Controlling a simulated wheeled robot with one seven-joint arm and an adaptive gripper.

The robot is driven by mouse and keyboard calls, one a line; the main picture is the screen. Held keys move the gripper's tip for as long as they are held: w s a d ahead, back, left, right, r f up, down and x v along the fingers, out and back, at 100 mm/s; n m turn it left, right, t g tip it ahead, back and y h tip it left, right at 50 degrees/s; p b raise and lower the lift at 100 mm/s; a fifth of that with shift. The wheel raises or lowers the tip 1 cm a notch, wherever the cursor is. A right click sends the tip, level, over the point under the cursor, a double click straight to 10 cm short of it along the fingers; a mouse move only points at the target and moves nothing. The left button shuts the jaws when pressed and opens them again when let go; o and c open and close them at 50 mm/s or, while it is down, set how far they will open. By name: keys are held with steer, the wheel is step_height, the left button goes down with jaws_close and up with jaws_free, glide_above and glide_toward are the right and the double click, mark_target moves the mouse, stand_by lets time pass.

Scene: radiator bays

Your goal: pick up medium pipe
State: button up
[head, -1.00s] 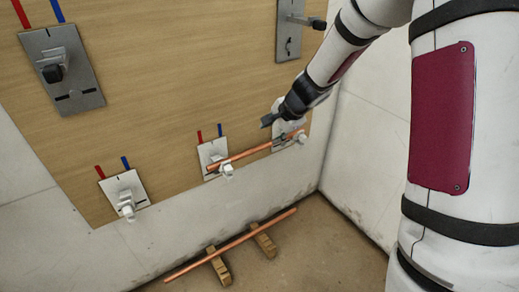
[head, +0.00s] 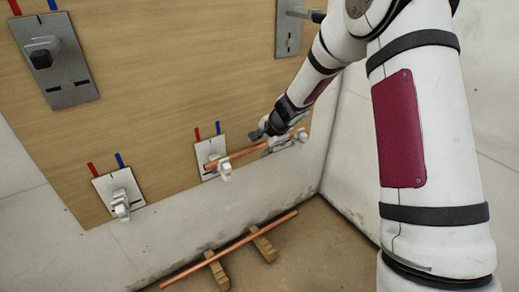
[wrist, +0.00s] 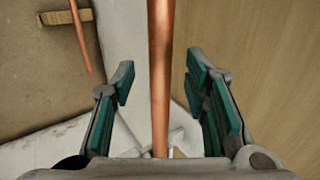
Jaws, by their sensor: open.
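A copper pipe (head: 236,155) rests across two brackets low on the wooden wall panel; it is the one at my gripper, and I take it as the medium pipe. My gripper (head: 262,132) is at the right part of this pipe and partly hides it in the head view. In the wrist view the pipe (wrist: 160,50) runs between the green-padded fingers of my gripper (wrist: 160,82). The fingers are open, with a gap on both sides of the pipe. A longer copper pipe (head: 235,246) lies on the floor and also shows in the wrist view (wrist: 80,38).
The floor pipe lies across two wooden blocks (head: 217,272) (head: 263,246). Several grey plates with valves are fixed to the panel (head: 170,80), one at lower left (head: 118,194) and one at upper left (head: 53,62). A white wall stands close to the right of my arm.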

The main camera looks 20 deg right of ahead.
jaws_close()
steer(key=shift+r, duration=0.1)
step_height(320, 180, up, 10)
steer(key=p, duration=0.6)
